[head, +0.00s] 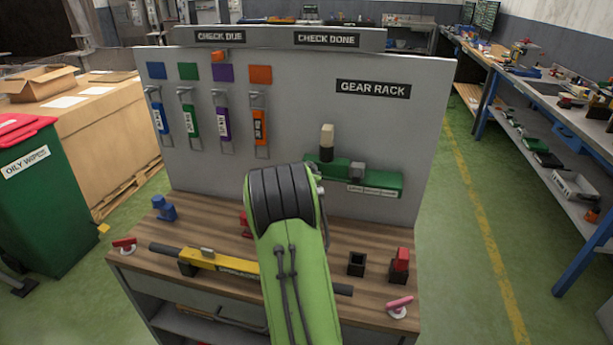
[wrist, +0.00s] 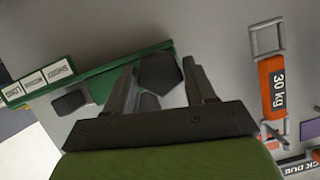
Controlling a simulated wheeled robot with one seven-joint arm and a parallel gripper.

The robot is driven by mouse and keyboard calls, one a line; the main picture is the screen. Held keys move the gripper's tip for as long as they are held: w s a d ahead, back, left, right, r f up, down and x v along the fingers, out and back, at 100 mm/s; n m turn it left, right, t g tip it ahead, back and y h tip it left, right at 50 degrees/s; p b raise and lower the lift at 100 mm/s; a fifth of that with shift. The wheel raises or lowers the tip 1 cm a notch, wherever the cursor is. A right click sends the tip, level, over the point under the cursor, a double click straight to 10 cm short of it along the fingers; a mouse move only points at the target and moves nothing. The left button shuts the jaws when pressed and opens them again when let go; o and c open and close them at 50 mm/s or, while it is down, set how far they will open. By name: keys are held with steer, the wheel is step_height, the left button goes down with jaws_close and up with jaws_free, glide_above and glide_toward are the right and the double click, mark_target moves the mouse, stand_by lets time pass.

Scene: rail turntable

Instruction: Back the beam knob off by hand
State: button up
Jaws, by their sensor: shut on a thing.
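In the wrist view, my gripper (wrist: 160,75) has a dark, many-sided knob (wrist: 158,72) between its two fingers, shut on it. The knob sits in front of the end of the green rack bar (wrist: 90,82). In the head view, my green arm hides the gripper and the knob. The green bar (head: 385,179) is on the grey board there, with a grey block (head: 357,172) and a black part with a beige top (head: 326,142) on it. A yellow beam (head: 220,260) with dark ends lies on the bench, partly behind my arm.
Weight tags hang left of the bar, including an orange one (head: 259,127). The wooden bench (head: 330,288) holds a blue piece (head: 163,207), a black open holder (head: 357,264) and a red-topped block (head: 400,262). A green bin (head: 40,210) stands at the left. The right-hand floor is open.

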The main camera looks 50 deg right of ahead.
steer(key=shift+a+f, duration=0.1)
steer(key=shift+f, duration=0.25)
steer(key=o, duration=0.7)
steer(key=shift+o, duration=1.4)
steer(key=shift+r, duration=0.2)
steer(key=v, duration=1.5)
steer(key=shift+s+a+r, duration=0.2)
steer(key=shift+a+r, duration=0.05)
